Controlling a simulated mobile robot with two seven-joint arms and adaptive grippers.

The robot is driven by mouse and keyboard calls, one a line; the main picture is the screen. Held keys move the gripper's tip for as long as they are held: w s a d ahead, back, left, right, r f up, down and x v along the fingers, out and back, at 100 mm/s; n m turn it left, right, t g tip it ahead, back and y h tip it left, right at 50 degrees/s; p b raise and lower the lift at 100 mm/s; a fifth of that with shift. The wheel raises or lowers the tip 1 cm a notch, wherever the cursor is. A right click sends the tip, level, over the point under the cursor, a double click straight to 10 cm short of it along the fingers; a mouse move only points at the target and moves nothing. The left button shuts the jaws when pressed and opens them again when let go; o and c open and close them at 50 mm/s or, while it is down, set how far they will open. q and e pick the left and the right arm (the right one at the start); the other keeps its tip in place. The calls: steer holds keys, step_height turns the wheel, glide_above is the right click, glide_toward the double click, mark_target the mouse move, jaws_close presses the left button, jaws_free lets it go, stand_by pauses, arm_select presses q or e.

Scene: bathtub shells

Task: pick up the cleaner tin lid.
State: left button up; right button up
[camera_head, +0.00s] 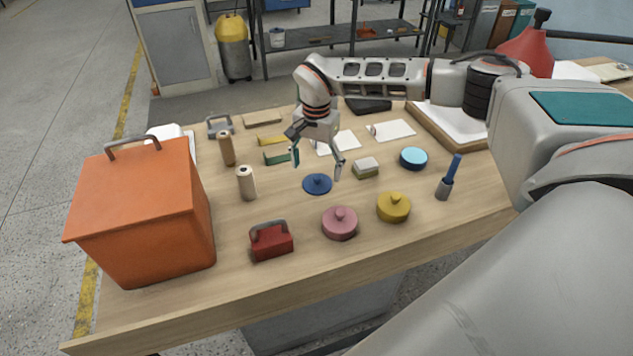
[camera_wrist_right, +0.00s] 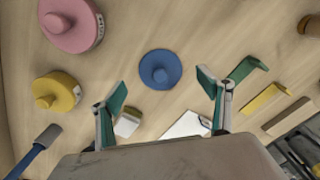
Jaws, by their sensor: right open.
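The cleaner tin lid appears to be the dark blue round lid with a knob (camera_head: 317,185), lying flat on the table. In the right wrist view the blue lid (camera_wrist_right: 160,69) shows from above, between and just beyond the fingertips. My right gripper (camera_head: 317,165) is open and empty above the lid, pointing down, with its fingers apart on either side. The fingers of my right gripper (camera_wrist_right: 162,88) also show in the wrist view, not touching the lid. A light blue round tin (camera_head: 413,157) stands to the right. My left gripper is not in view.
A pink lidded tin (camera_head: 340,225) and a yellow lidded tin (camera_head: 393,208) stand nearer the front edge. A red handled block (camera_head: 271,242), a beige cylinder (camera_head: 246,184) and a sponge-like block (camera_head: 365,168) lie around. A large orange box (camera_head: 145,215) fills the left end.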

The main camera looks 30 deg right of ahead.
mark_target(318, 177)
steer(key=f, duration=0.4)
steer(key=shift+w+d+f, duration=0.15)
steer(key=shift+d, duration=0.1)
jaws_close()
